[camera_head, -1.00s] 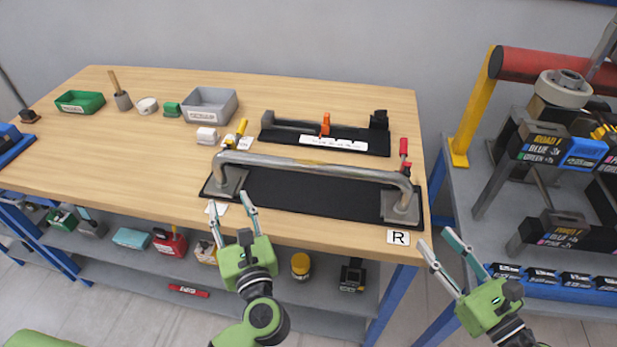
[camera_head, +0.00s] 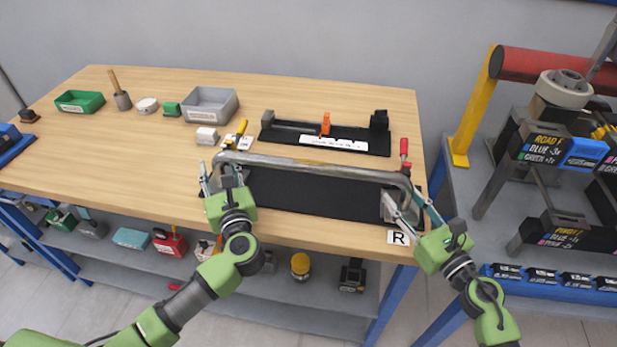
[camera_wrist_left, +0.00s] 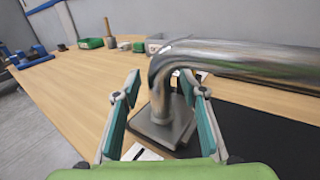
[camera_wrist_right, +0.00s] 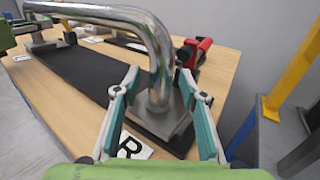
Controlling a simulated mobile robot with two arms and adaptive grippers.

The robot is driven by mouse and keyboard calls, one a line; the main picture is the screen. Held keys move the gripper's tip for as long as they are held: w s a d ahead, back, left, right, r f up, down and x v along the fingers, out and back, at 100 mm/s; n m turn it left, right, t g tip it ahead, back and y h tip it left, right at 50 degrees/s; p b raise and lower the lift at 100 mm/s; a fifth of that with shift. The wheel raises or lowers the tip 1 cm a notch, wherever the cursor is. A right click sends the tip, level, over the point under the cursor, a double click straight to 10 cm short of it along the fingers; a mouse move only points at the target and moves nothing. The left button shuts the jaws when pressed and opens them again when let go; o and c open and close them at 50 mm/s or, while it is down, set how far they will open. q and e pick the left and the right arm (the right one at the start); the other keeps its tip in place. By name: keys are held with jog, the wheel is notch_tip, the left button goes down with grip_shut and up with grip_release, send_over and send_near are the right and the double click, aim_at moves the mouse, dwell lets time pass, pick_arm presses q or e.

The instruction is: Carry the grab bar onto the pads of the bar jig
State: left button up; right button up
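The grab bar (camera_head: 310,168) is a shiny grey metal bar with a bent leg at each end. It stands over a long black base (camera_head: 310,196), each leg above a square grey plate; the left plate (camera_wrist_left: 160,128) and right plate (camera_wrist_right: 160,120) show in the wrist views. I cannot tell whether the plates belong to the bar. My left gripper (camera_head: 219,172) is open with its fingers on either side of the left leg (camera_wrist_left: 160,95). My right gripper (camera_head: 402,194) is open with its fingers either side of the right leg (camera_wrist_right: 159,88). Gaps show beside both legs.
A red-handled tool (camera_head: 404,150) is close to the right end, a yellow-handled one (camera_head: 240,128) near the left. Bins (camera_head: 211,104) stand at back left.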

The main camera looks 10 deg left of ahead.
pick_arm(q)
grip_shut()
pick_arm(e)
grip_shut()
pick_arm(q)
jog(key=shift+r, duration=0.25)
pick_arm(e)
jog(key=shift+w+r, duration=0.1)
jog(key=shift+r, duration=0.2)
pick_arm(q)
jog(key=shift+w+r+p, duration=0.1)
jog(key=shift+p, duration=0.2)
pick_arm(e)
jog(key=shift+r, duration=0.1)
